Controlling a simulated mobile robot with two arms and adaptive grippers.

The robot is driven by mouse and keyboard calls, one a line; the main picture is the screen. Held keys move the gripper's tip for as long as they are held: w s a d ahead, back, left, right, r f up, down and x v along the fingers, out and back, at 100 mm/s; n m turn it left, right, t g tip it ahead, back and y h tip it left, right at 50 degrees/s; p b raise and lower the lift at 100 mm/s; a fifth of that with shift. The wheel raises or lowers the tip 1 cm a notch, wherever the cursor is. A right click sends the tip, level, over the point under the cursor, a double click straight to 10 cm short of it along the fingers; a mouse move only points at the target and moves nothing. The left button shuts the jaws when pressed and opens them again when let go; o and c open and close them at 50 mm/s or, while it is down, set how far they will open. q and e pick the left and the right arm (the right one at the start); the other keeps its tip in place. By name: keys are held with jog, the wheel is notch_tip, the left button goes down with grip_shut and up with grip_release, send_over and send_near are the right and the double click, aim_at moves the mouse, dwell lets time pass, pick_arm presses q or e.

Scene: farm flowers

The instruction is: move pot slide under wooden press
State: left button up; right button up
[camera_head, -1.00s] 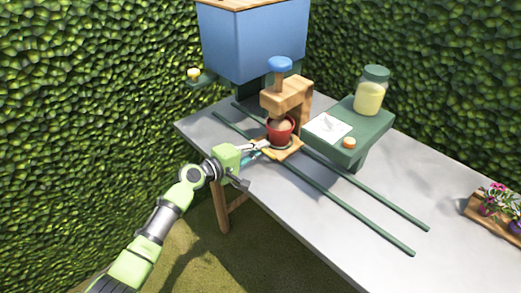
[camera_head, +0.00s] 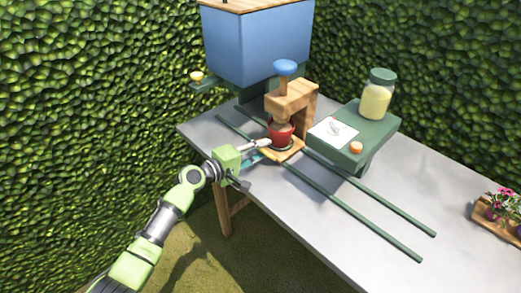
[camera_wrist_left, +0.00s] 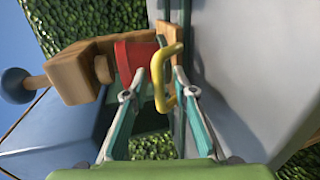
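The red pot (camera_head: 280,134) with brown filling stands upright on the wooden slide plate (camera_head: 287,155), beneath the plunger of the wooden press (camera_head: 292,98), which has a blue knob. In the left wrist view the pot (camera_wrist_left: 133,55) and press (camera_wrist_left: 75,75) show sideways. The slide's yellow handle (camera_wrist_left: 157,80) shows there in front of the pot. My left gripper (camera_head: 265,149) is at the front of the slide. Its fingers (camera_wrist_left: 158,94) are spread to either side of the handle, with a gap visible on the left. My right gripper is not in view.
Green rails (camera_head: 350,205) run along the grey table (camera_head: 400,180). A green stand (camera_head: 370,135) right of the press holds a jar (camera_head: 377,95), a white card and a small orange item. A blue bin (camera_head: 255,45) is behind. A flower tray (camera_head: 490,220) sits far right.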

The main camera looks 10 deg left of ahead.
pick_arm(q)
jog(key=v, duration=1.2)
